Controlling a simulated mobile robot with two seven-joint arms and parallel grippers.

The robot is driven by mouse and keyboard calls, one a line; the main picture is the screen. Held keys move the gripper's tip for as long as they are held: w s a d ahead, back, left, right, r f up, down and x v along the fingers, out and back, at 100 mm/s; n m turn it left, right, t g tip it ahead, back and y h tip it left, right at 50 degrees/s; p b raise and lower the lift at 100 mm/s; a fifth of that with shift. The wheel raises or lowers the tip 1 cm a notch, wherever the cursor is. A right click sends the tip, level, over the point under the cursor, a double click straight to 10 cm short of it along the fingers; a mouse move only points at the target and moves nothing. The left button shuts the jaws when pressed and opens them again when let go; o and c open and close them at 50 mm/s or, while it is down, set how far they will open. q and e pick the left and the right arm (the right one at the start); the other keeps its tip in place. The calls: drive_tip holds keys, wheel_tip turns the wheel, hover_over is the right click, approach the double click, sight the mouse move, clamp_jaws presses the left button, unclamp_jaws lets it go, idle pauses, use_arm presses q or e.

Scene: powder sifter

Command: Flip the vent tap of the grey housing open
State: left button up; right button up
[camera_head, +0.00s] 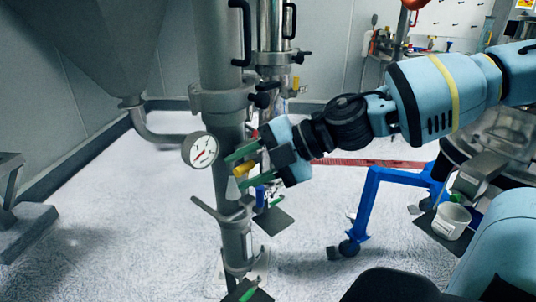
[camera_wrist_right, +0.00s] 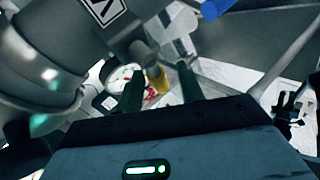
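The grey housing (camera_head: 220,55) is a tall upright metal pipe body in the head view, and its metal fills the upper left of the right wrist view (camera_wrist_right: 35,60). A small yellow tap handle (camera_head: 243,169) sticks out at its right side, and it also shows in the right wrist view (camera_wrist_right: 157,79). My right gripper (camera_head: 238,167) has its green fingers spread, one above and one below the yellow handle in the head view. In the right wrist view the handle lies between the fingers (camera_wrist_right: 160,74), with gaps visible. Contact cannot be told. My left gripper is not visible.
A round gauge (camera_head: 199,151) sits just left of the fingers. A second, shinier pipe (camera_head: 271,30) stands behind. A grey lever (camera_head: 222,214) is below the gripper. A blue wheeled frame (camera_head: 368,200) and a white cup (camera_head: 451,221) are at right.

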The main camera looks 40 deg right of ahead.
sight(249, 167)
drive_tip(key=p+v, duration=0.1)
drive_tip(key=v, duration=0.3)
drive_tip(key=shift+r, duration=0.15)
drive_tip(key=shift+s+d+r+p, duration=0.2)
drive_tip(key=shift+s+d+p, duration=0.1)
drive_tip(key=shift+s+d, duration=0.2)
